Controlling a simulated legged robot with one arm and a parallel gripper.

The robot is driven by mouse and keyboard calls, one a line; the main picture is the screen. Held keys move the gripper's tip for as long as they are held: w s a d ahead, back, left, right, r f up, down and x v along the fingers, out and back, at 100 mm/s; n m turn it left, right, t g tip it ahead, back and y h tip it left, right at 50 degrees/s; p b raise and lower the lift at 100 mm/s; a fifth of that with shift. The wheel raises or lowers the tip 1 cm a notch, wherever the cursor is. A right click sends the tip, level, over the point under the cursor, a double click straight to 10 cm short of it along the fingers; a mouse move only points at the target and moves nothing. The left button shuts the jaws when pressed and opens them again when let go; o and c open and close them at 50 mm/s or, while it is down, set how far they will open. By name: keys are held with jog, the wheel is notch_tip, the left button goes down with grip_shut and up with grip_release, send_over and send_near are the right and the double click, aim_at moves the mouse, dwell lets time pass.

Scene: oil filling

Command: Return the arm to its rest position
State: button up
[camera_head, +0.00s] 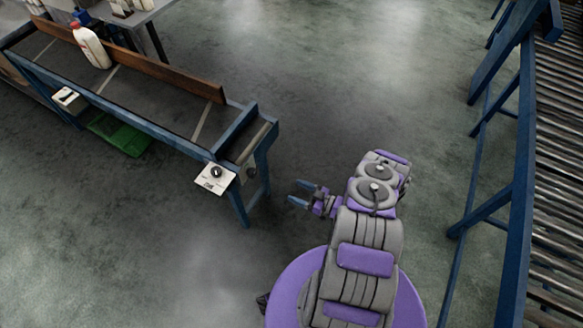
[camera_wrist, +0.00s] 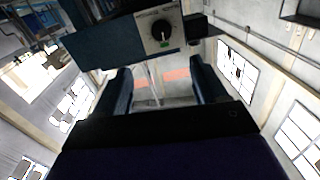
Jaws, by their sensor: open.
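My arm, grey and purple, shows in the head view, bent over my purple base. My gripper (camera_head: 301,193) sticks out to the left of the arm, with its two blue fingers spread apart and nothing between them. It is to the right of the conveyor's near end, with a gap between. In the wrist view my gripper's fingers (camera_wrist: 160,80) are dark and apart, and the view is tilted. A control box with a black knob (camera_wrist: 160,34) shows beyond the fingertips there.
A blue-framed conveyor (camera_head: 165,118) stands at the left, with a white bottle (camera_head: 91,46) on its belt and a knob box (camera_head: 215,177) at its near end. A green bin (camera_head: 120,134) is beneath. A roller conveyor (camera_head: 555,170) stands at the right. The floor between is clear.

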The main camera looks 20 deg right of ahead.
jog(key=shift+w, duration=0.1)
jog(key=w+d+r+g+h, duration=0.1)
jog(key=w+d+r+h, duration=0.25)
jog(key=w+r, duration=0.4)
jog(key=w+d+r+g+h, duration=0.2)
jog(key=w+d+r+h, duration=0.15)
jog(key=w, duration=0.65)
notch_tip(320, 180, up, 16)
jog(key=m+g+h, duration=0.2)
jog(key=g+h, duration=0.1)
jog(key=h, duration=0.2)
jog(key=s+a+r+m+g, duration=0.1)
jog(key=s+a+r+g, duration=0.1)
jog(key=s+a+r, duration=0.5)
jog(key=s+a+r+m+g+h, duration=0.15)
jog(key=s+r, duration=0.35)
jog(key=s, duration=0.7)
jog(key=s+a+r+m+g, duration=0.25)
jog(key=s+r, duration=0.35)
jog(key=s, duration=0.3)
jog(key=s+a+r+g+y, duration=0.1)
jog(key=s+a, duration=0.3)
jog(key=s, duration=0.5)
jog(key=s+a+r+g+y, duration=0.1)
jog(key=s+a, duration=0.3)
jog(key=s, duration=0.5)
jog(key=shift+r+g, duration=0.25)
jog(key=shift+g, duration=0.55)
